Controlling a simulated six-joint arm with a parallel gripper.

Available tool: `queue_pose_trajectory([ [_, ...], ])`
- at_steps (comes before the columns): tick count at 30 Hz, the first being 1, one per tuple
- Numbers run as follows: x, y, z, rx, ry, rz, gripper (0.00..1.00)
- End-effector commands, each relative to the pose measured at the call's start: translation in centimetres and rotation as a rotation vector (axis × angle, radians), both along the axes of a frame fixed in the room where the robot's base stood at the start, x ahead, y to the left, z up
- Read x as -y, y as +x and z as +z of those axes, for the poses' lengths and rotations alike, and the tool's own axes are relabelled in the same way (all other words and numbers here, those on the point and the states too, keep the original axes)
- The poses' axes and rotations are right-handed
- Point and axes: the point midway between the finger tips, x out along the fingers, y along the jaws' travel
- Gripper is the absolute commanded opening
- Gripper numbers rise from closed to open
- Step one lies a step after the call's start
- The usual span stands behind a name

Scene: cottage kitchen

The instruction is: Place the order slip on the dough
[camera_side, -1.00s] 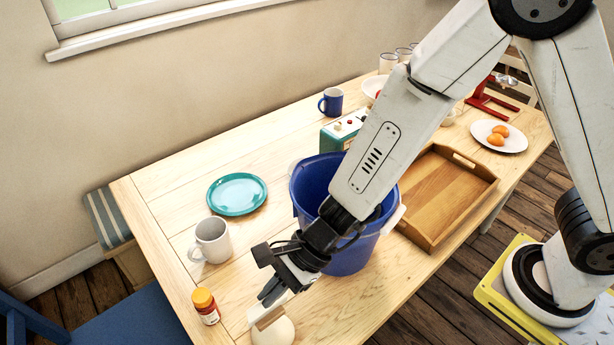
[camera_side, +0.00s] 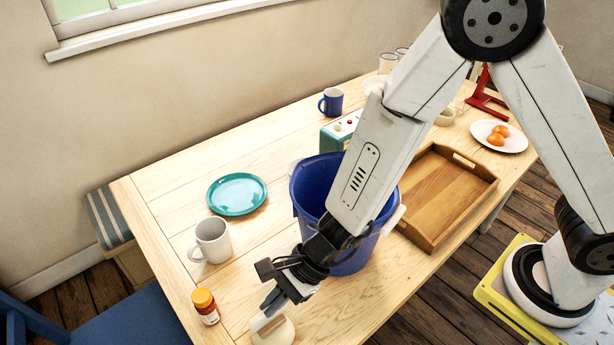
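My gripper (camera_side: 272,303) is at the near edge of the table, pointing down, with its dark fingertips just above a small tan and whitish piece that looks like the order slip (camera_side: 271,326). The slip lies against or just over the pale, rounded dough (camera_side: 287,335) at the bottom of the view. I cannot tell whether the fingers still touch the slip or how far apart they are. The lower part of the dough is near the picture's bottom edge.
A blue bucket (camera_side: 310,190) stands right behind my gripper. A white mug (camera_side: 212,240), a teal plate (camera_side: 237,194) and an orange-capped jar (camera_side: 205,305) are to the left. A wooden tray (camera_side: 445,195) is right of the bucket. Table between plate and bucket is clear.

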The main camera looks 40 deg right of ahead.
Motion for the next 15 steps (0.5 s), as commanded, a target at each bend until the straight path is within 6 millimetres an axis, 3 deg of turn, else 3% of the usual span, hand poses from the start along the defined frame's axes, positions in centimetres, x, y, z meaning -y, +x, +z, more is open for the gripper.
queue_pose_trajectory([
  [3,0.01,-0.02,-0.25,-0.001,0.0,0.0,0.0],
  [4,0.01,-0.02,-0.28,-0.001,0.0,0.0,0.06],
  [7,0.01,-0.02,-0.24,-0.001,0.0,0.001,0.38],
  [15,0.01,-0.01,-0.22,0.0,0.0,0.0,0.39],
])
